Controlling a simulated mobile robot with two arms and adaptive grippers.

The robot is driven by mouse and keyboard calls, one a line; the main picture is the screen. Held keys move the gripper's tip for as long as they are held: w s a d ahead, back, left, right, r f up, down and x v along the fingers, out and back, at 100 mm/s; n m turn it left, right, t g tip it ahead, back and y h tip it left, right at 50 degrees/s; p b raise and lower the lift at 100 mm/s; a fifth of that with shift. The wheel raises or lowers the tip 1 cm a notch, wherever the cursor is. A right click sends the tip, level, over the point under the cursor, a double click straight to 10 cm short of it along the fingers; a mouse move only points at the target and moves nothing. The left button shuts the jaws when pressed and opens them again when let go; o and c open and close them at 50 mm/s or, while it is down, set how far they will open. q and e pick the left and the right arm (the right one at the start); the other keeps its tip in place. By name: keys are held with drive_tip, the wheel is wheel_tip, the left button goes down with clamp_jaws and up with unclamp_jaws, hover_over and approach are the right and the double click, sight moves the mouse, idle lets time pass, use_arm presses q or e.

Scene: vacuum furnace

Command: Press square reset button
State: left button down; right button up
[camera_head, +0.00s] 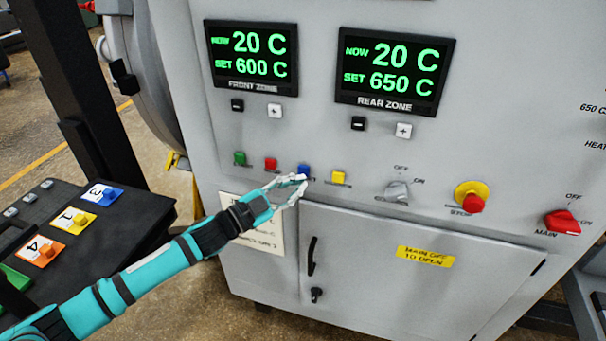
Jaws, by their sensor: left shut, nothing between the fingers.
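A row of small coloured buttons sits on the grey furnace panel below the displays: green (239,158), red (270,164), blue (304,170) and yellow (338,177). Their labels are too small to read, so I cannot tell by name which is reset. My left gripper (302,182) is shut and empty. Its fingertips are at the blue button's lower edge in the picture and partly cover the area under it. I cannot tell whether they touch the button. My right gripper is not in view.
Two displays, front zone (252,57) and rear zone (393,71), are above with small plus and minus keys. To the right are a grey switch (397,191), a red stop knob (471,201) and a red main switch (562,222). A cabinet door (400,290) is below.

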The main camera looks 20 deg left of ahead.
use_arm(q)
drive_tip(key=shift+w, duration=0.85)
drive_tip(key=shift+w+r, duration=0.1)
idle(0.8)
drive_tip(key=shift+w, duration=0.3)
drive_tip(key=shift+w, duration=0.45)
idle(0.7)
drive_tip(key=shift+s, duration=0.9)
drive_tip(key=shift+p, duration=0.3)
